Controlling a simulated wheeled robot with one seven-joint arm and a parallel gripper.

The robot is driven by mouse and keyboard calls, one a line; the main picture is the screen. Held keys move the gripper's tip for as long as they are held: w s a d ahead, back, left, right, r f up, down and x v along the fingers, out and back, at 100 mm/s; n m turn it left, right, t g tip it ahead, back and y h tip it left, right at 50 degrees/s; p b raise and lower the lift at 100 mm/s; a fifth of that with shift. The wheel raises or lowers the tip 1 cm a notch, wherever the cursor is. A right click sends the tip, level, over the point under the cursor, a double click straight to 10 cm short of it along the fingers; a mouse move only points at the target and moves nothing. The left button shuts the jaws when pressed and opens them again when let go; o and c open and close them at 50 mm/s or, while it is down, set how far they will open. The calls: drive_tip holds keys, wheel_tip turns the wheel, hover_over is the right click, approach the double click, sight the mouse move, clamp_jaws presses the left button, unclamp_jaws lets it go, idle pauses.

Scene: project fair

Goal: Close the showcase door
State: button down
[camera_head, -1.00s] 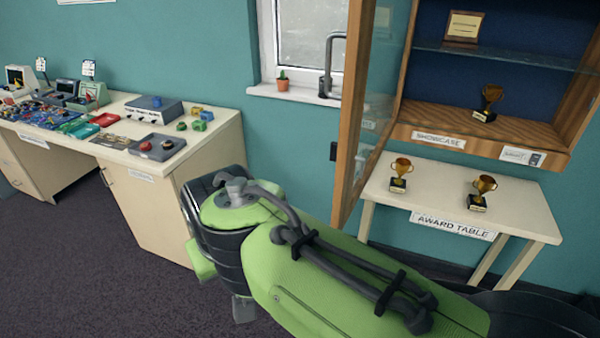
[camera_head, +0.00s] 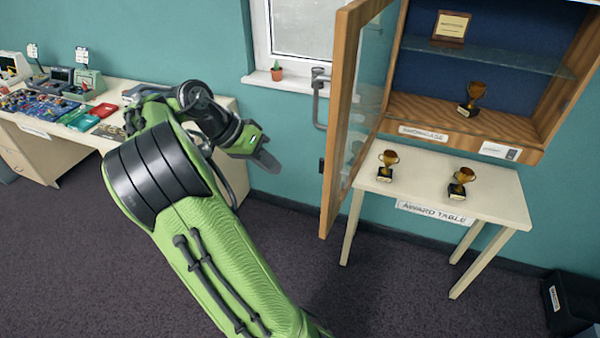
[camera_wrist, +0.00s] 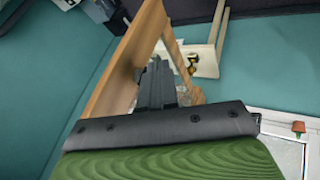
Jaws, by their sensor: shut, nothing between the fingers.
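The showcase (camera_head: 490,120) is a wooden wall cabinet with a blue back. Its door (camera_head: 337,130), wood-framed with glass, stands wide open at the cabinet's left side, swung out towards me. My gripper (camera_head: 265,160) is shut and empty, left of the door, on its outer side, with a gap showing between them in the head view. In the wrist view my gripper's fingers (camera_wrist: 157,85) point towards the wooden door frame (camera_wrist: 122,65) and overlap part of it; I cannot tell whether they touch.
A trophy (camera_head: 472,97) and a plaque (camera_head: 451,27) stand inside the showcase. The award table (camera_head: 435,180) below holds two trophies. A window (camera_head: 298,40) with a small cactus (camera_head: 276,72) and a desk (camera_head: 50,150) are left. A dark bin (camera_head: 570,300) stands at right.

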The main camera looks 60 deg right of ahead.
drive_tip(key=s+d+f+b, duration=0.4)
drive_tip(key=s+f, duration=0.4)
drive_tip(key=shift+s, duration=0.2)
drive_tip(key=shift+b, duration=0.3)
